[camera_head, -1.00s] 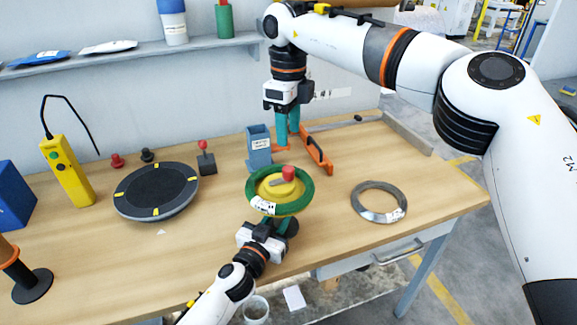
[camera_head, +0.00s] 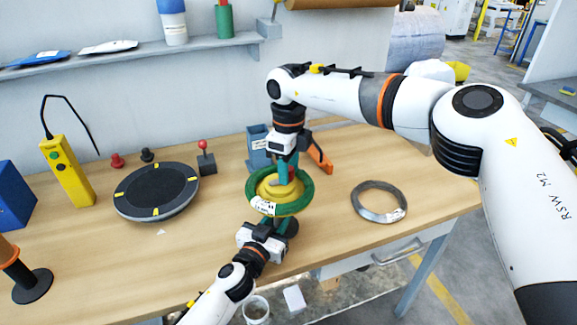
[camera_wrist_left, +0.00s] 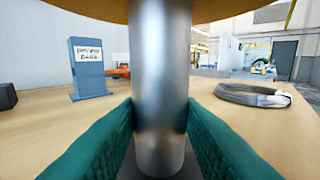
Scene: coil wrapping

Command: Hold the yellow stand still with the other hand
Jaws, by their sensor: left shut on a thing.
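The yellow stand (camera_head: 268,188) is at the middle of the bench, with a green ring-shaped coil (camera_head: 304,195) around its top. In the left wrist view its grey metal post (camera_wrist_left: 162,70) rises to the underside of a yellow disc. My left gripper (camera_head: 272,223) is shut on this post, with a teal finger on each side below the disc. My right gripper (camera_head: 284,174) points down at the top of the stand, where it hides the red knob. I cannot tell whether its fingers are open or shut.
A grey ring (camera_head: 379,203) lies to the right. A blue-grey holder (camera_head: 259,149) and an orange tool (camera_head: 321,156) stand behind the stand. A black turntable (camera_head: 155,190), a small joystick box (camera_head: 206,163) and a yellow control box (camera_head: 67,170) are to the left.

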